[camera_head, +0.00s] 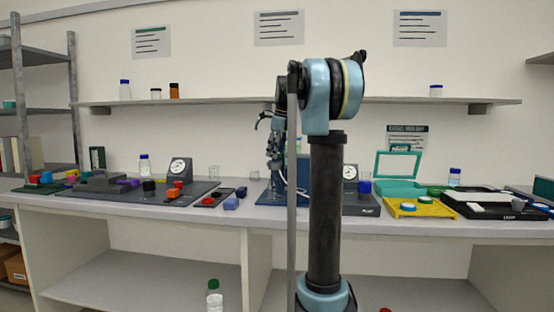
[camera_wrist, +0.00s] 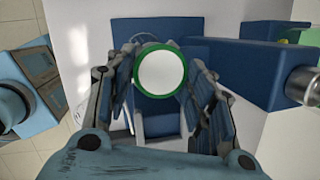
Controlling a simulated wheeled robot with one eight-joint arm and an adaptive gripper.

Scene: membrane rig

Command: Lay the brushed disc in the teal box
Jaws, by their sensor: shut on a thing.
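My gripper (camera_wrist: 160,82) is shut on a round white disc (camera_wrist: 163,68) with a green rim, which sits between the fingertips in the wrist view. I cannot tell whether its face is brushed. In the head view my gripper (camera_head: 274,163) hangs at the blue apparatus (camera_head: 268,192) in the middle of the bench, and the held disc is too small to make out there. The teal box (camera_head: 397,189) stands on the bench to the right of my arm, with its lid (camera_head: 399,165) raised at the back. Its inside is hidden from this low angle.
A yellow tray (camera_head: 436,210) with rimmed discs is in front of the teal box. A black-and-white device (camera_head: 500,212) is to its right. A dial gauge (camera_head: 350,173) and a blue-capped jar (camera_head: 365,187) stand between my arm and the box. A shelf (camera_head: 220,101) runs above.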

